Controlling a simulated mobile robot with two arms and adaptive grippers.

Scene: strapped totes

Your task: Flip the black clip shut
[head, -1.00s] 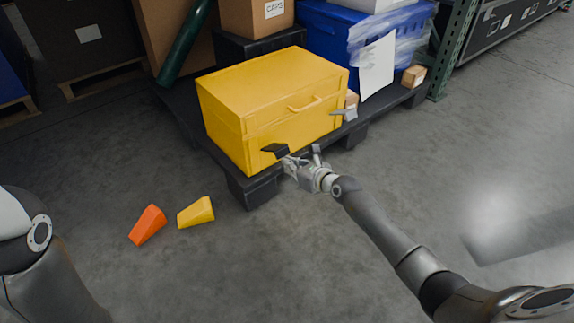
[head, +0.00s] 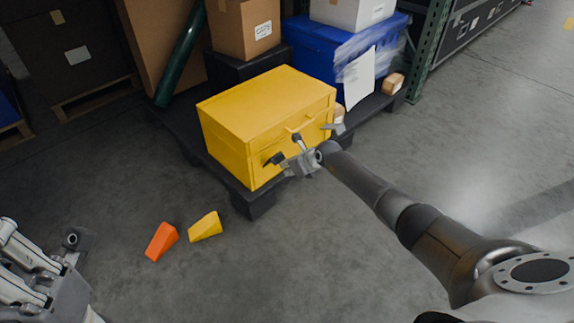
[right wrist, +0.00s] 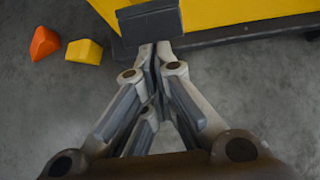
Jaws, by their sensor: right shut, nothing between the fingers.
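The black clip (head: 273,159) is on the front of the yellow tote (head: 232,143), near its left front corner, and sticks out from the wall. A grey clip (head: 337,128) sticks out near the right end of the same front. My right gripper (head: 287,166) is shut and empty at the black clip. In the right wrist view its closed fingertips (right wrist: 155,48) are at the lower edge of the black clip (right wrist: 148,22); I cannot tell whether they touch. My left gripper (head: 42,275) is at the lower left, far from the tote; its fingers are unclear.
The tote stands on a black pallet (head: 253,202). An orange wedge (head: 161,241) and a yellow wedge (head: 205,226) lie on the floor in front. Cardboard boxes and a wrapped blue tote (head: 322,62) stand behind. The floor at the front middle is clear.

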